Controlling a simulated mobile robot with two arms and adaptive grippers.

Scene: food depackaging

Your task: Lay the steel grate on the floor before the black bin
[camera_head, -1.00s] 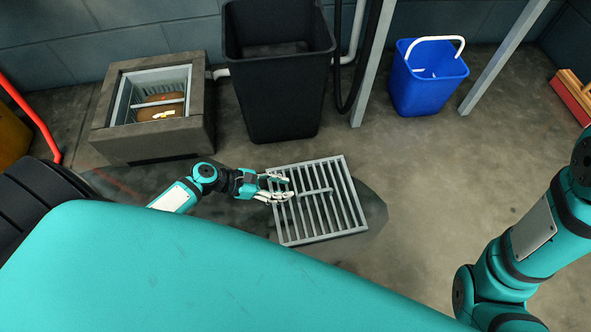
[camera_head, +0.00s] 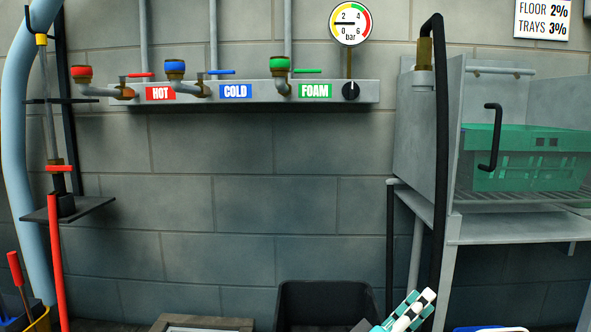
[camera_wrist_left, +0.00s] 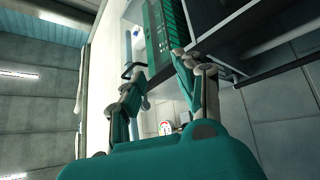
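The steel grate and the floor in front of the bin are outside both current views. The black bin (camera_head: 326,290) shows only its upper part at the bottom centre of the head view. My left gripper (camera_head: 415,311) is raised at the bottom edge, just right of the bin. In the left wrist view my left gripper (camera_wrist_left: 163,78) points upward with its fingers apart and nothing between them. My right gripper is in neither view.
A steel washing cabinet (camera_head: 425,130) holding a green crate (camera_head: 530,150) stands at right. A pipe rail (camera_head: 245,93) with valves runs along the wall. A blue bucket (camera_head: 490,329) peeks in below.

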